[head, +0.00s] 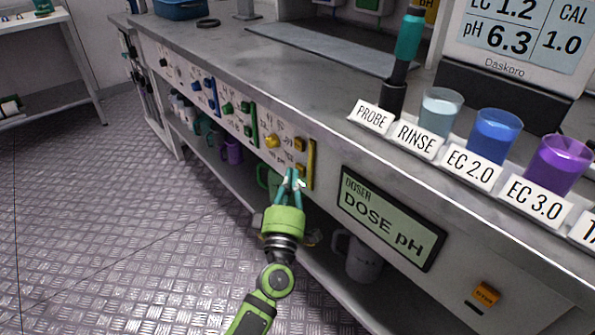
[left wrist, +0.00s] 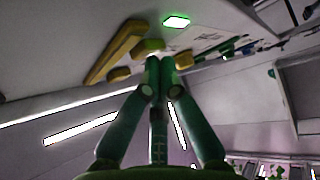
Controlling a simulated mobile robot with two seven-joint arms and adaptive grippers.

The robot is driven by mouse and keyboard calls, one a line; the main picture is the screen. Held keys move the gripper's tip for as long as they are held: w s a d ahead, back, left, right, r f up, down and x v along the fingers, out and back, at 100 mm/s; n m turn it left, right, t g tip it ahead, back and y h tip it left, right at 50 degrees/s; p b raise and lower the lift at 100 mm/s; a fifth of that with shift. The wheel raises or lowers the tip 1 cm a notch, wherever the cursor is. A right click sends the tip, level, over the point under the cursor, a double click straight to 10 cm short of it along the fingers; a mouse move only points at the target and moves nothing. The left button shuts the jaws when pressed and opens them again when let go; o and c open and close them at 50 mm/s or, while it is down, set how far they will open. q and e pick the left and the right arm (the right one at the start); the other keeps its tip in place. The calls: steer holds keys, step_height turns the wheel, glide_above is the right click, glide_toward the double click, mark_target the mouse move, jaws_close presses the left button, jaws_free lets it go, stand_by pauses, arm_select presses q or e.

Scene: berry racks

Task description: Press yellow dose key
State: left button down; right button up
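The yellow control group is on the bench's front panel in the head view. It has a yellow knob (head: 272,141), a yellow key (head: 299,143) and a tall yellow bar (head: 311,163) at its right edge. My left gripper (head: 293,174) has its teal fingers together, with the tips at the lower part of this group. In the left wrist view the closed fingertips (left wrist: 160,65) are just below a yellow key (left wrist: 148,46), with the yellow bar (left wrist: 115,52) to its left. I cannot tell whether they touch. My right gripper is out of view.
Blue and green control groups (head: 240,112) lie further left on the panel. A doser display (head: 390,218) reads "DOSE pH". An orange button (head: 486,293) is lower right. Cups and a probe (head: 404,60) stand on the bench above. Mugs sit on the shelf below.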

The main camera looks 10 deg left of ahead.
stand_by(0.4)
arm_select(q)
steer(key=shift+s+a+p, duration=0.35)
steer(key=shift+s+a, duration=0.15)
steer(key=shift+s, duration=0.15)
steer(key=shift+s, duration=0.1)
steer(key=s+a, duration=0.1)
steer(key=s, duration=0.1)
steer(key=s+a+p, duration=0.1)
steer(key=a, duration=0.1)
steer(key=shift+s, duration=0.35)
stand_by(0.6)
